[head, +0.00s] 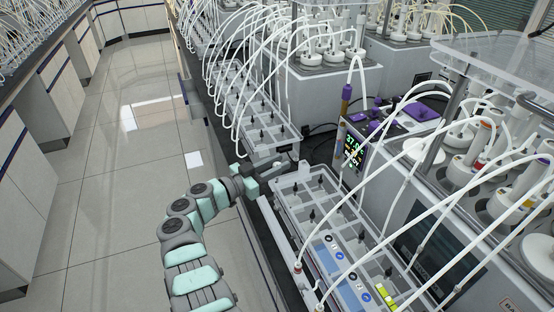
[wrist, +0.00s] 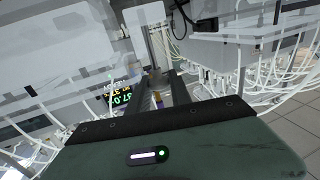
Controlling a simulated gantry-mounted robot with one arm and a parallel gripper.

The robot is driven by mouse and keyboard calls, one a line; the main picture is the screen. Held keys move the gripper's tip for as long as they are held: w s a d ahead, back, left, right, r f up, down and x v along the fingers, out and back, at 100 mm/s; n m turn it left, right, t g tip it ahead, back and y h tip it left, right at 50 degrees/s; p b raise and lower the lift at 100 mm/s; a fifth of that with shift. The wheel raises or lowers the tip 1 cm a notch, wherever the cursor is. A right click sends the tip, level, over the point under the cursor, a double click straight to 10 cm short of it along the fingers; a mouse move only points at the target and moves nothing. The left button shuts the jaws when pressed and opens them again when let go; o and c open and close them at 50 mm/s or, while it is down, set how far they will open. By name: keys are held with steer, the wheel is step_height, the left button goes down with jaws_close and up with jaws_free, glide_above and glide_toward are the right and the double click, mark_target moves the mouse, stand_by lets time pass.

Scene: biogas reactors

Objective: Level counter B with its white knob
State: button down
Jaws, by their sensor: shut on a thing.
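A long grey counter tray (head: 325,206) with clear cells lies at lower centre right of the head view. A second counter (head: 262,128) stands behind it; I cannot read which is B. A small yellow-green piece (head: 386,296), perhaps a level, sits near the front tray's near end; no bubble is readable. My gripper (head: 284,167) is at the front tray's far end, in the gap between the counters. It is shut on a small pale part (head: 303,165), apparently the white knob. In the wrist view my gripper's dark fingers (wrist: 157,85) show, but the knob is not clear.
White tubes arch over both counters. Reactors with white lids (head: 473,160) fill the right side. The tiled floor (head: 110,190) at left is clear.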

steer(key=shift+d+r+n+t+y+p, duration=0.1)
steer(key=shift+r+n+t+y+p, duration=0.3)
steer(key=shift+p, duration=2.15)
steer(key=shift+d+r+n+t+y+p, duration=0.1)
steer(key=shift+n+t+y+p, duration=0.5)
steer(key=shift+p, duration=1.95)
steer(key=shift+a+f+t+p, duration=0.1)
steer(key=shift+t+p, duration=0.2)
steer(key=shift+p, duration=0.15)
steer(key=shift+f+y+p, duration=0.3)
steer(key=shift+y+p, duration=0.1)
steer(key=shift+p, duration=0.05)
steer(key=shift+n, duration=0.3)
steer(key=c, duration=1.2)
jaws_free()
steer(key=shift+c, duration=0.2)
steer(key=shift+a+f, duration=0.1)
steer(key=p+v, duration=0.3)
steer(key=v, duration=0.7)
steer(key=shift+s+a+p, duration=0.2)
steer(key=shift+s+p, duration=0.1)
steer(key=shift+s, duration=0.05)
